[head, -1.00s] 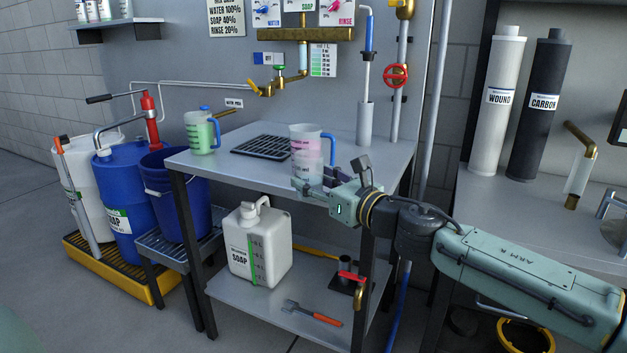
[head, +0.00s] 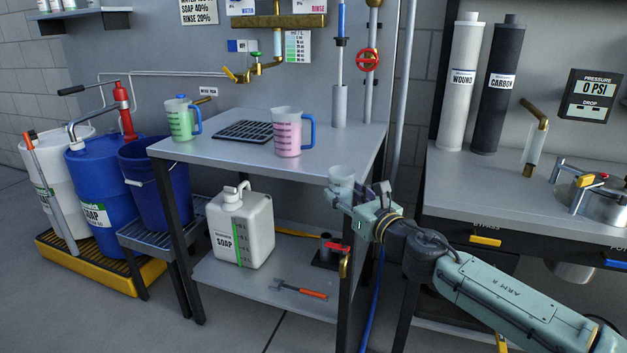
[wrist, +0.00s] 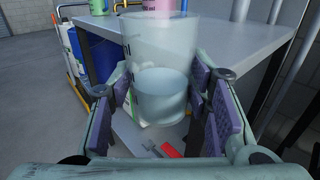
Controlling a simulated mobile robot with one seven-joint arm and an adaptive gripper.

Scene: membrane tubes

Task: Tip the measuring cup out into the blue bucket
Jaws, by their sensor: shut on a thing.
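My gripper (head: 362,198) is shut on a small clear measuring cup (head: 341,178), off the right front edge of the steel table. In the wrist view the cup (wrist: 160,95) stands upright between the purple finger pads, with dark marks on its side and pale, clear liquid in its lower part. The blue bucket (head: 145,185) stands on a low grey stand left of the table, well away from my gripper. Its inside is mostly hidden.
The steel table (head: 225,160) lies between my gripper and the bucket. It bears a green-filled jug (head: 181,120), a black drain grid (head: 243,131) and a pink-filled jug (head: 288,135). A soap canister (head: 240,228) sits on the lower shelf. A blue drum (head: 100,195) adjoins the bucket.

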